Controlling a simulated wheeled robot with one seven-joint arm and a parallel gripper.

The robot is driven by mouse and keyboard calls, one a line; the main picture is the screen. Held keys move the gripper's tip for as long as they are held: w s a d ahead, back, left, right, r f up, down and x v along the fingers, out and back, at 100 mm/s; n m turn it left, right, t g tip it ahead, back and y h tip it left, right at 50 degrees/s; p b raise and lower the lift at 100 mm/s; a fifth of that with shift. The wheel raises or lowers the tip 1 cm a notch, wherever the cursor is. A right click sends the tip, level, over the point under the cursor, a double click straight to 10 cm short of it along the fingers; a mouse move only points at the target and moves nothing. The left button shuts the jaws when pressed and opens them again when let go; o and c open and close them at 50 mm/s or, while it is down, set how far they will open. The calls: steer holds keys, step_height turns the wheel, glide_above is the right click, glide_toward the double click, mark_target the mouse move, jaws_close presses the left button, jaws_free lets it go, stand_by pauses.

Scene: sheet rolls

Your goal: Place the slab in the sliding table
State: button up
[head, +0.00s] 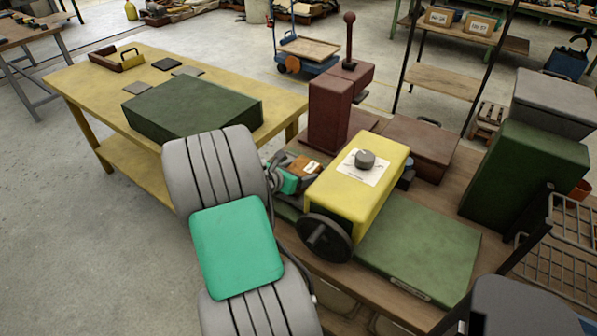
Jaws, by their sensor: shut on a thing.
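My gripper (308,172) is at the end of my grey and teal arm, just left of the yellow housing of the machine. It is small in view and partly hidden by my own arm. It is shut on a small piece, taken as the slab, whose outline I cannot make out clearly. The machine has a yellow housing (365,180) with a dial on top and a black handwheel (327,237) in front. A flat green plate (425,255), perhaps the sliding table, extends to its right and carries a small label at its front edge.
A yellow table (75,75) at the left holds a dark green box (195,105), several thin grey plates (137,88) and a brown tray (103,60). A reddish-brown block (330,112) stands behind the yellow housing. A tall green cabinet (525,180) bounds the right side.

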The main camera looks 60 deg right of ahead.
steer(key=o, duration=1.9)
steer(key=shift+r, duration=0.15)
steer(key=v, duration=1.2)
steer(key=w+a+f+m+t+y, duration=0.1)
steer(key=w+a+m+t+y, duration=0.15)
steer(key=w+a+m, duration=0.45)
steer(key=w+a+m+t+y, duration=0.2)
steer(key=w+a+y, duration=0.2)
steer(key=a, duration=0.7)
steer(key=s+a+r+m+y, duration=0.1)
steer(key=a+m, duration=0.1)
steer(key=a, duration=0.5)
steer(key=s+a+r+m+y, duration=0.1)
steer(key=a+m+y, duration=0.1)
steer(key=a, duration=0.5)
steer(key=s+a+r+m+t+y, duration=0.1)
steer(key=a+m+y, duration=0.1)
steer(key=a, duration=0.5)
steer(key=shift+s+r+m+y, duration=0.15)
steer(key=shift+m+y, duration=0.1)
steer(key=shift+m, duration=0.15)
